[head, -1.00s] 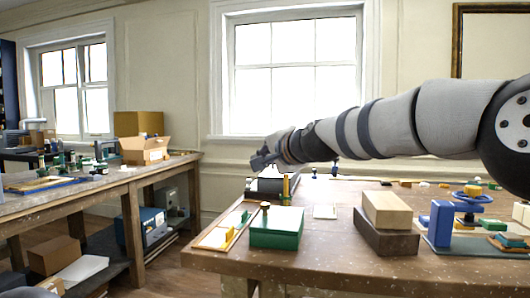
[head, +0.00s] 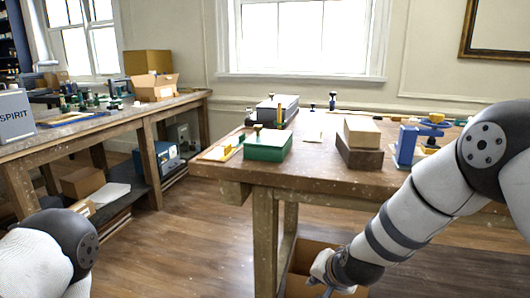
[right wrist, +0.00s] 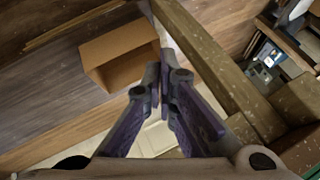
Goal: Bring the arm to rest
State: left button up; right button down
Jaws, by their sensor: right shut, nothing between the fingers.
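My right arm hangs down at the right of the head view, in front of the workbench (head: 225,172). My right gripper (head: 326,286) is at the bottom edge of the head view, below the tabletop and in front of an open cardboard box (head: 300,262). In the right wrist view the gripper's fingers (right wrist: 163,78) are together with nothing between them, and the box (right wrist: 122,58) shows beyond them. Part of my left arm shows at the lower left of the head view; its gripper is out of view.
On the bench are a green box (head: 268,146), a grey case (head: 277,108), a pale block on a dark block (head: 360,155) and a blue device (head: 406,146). A second bench (head: 100,128) stands at the left. Wooden floor (head: 170,235) lies open between the benches.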

jog(key=s+d+f+n+g+h, duration=0.1)
jog(key=s+d+f+g, duration=0.1)
jog(key=s+f, duration=0.4)
jog(key=s+d+f+n+g, duration=0.15)
jog(key=s+f, duration=0.25)
jog(key=s, duration=0.5)
jog(key=s+d+f+n+g, duration=0.1)
jog(key=s+d+g, duration=0.1)
jog(key=s, duration=1.2)
jog(key=s+d+f+n+g, duration=0.2)
jog(key=s+d+g, duration=0.1)
jog(key=s, duration=1.2)
jog(key=shift+s+d+h, duration=0.25)
jog(key=shift+d+h, duration=0.15)
jog(key=shift+d, duration=0.45)
